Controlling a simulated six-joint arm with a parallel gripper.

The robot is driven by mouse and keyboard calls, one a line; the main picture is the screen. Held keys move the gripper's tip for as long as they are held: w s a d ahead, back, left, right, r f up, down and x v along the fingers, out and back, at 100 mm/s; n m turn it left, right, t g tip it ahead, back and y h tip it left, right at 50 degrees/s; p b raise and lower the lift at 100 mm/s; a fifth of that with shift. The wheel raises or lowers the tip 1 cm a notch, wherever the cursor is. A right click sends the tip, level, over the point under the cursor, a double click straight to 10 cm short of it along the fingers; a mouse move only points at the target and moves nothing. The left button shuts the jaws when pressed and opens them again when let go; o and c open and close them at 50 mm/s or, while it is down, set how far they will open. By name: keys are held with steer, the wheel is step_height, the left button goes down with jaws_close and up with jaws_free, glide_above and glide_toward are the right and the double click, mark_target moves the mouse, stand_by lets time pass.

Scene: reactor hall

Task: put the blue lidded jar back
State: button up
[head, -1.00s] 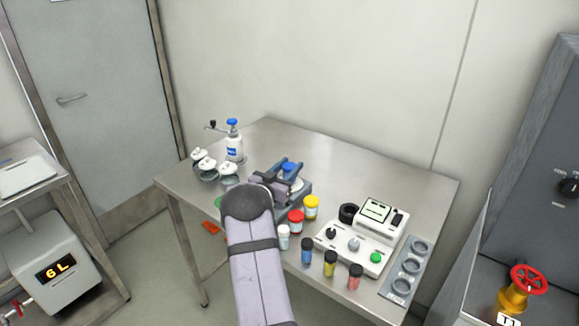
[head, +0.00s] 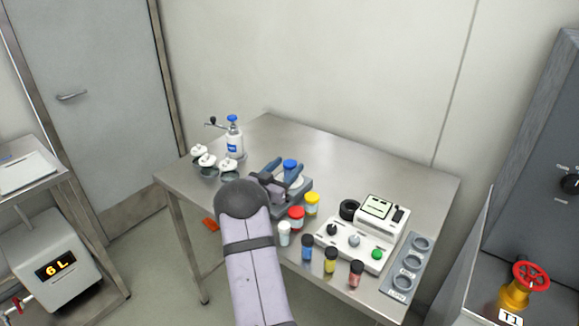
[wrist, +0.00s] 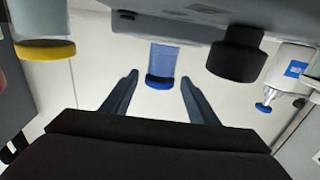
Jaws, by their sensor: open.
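The blue lidded jar (head: 291,169) stands upright at the grey rack in the middle of the table. It also shows in the wrist view (wrist: 162,62), upside down in that picture, with its blue lid near the fingertips. My gripper (head: 284,170) is open, with one finger to each side of the jar. In the wrist view, a gap shows between the jar and each finger of my gripper (wrist: 159,78). The jar's foot is partly hidden by the gripper in the head view.
A yellow-lidded jar (head: 312,204), a red-lidded jar (head: 296,218) and a white jar (head: 284,234) stand close in front. A blue-capped bottle (head: 234,137) and several white-topped pots (head: 207,161) stand at the back left. A white instrument (head: 352,243) is at right; the back right tabletop is clear.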

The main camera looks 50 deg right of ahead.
mark_target(285, 166)
steer(key=shift+s+a+r+b, duration=0.15)
steer(key=shift+a+b, duration=0.3)
steer(key=shift+a, duration=0.85)
steer(key=shift+s+a+r+b, duration=0.1)
steer(key=shift+a+b, duration=0.35)
steer(key=shift+a, duration=0.8)
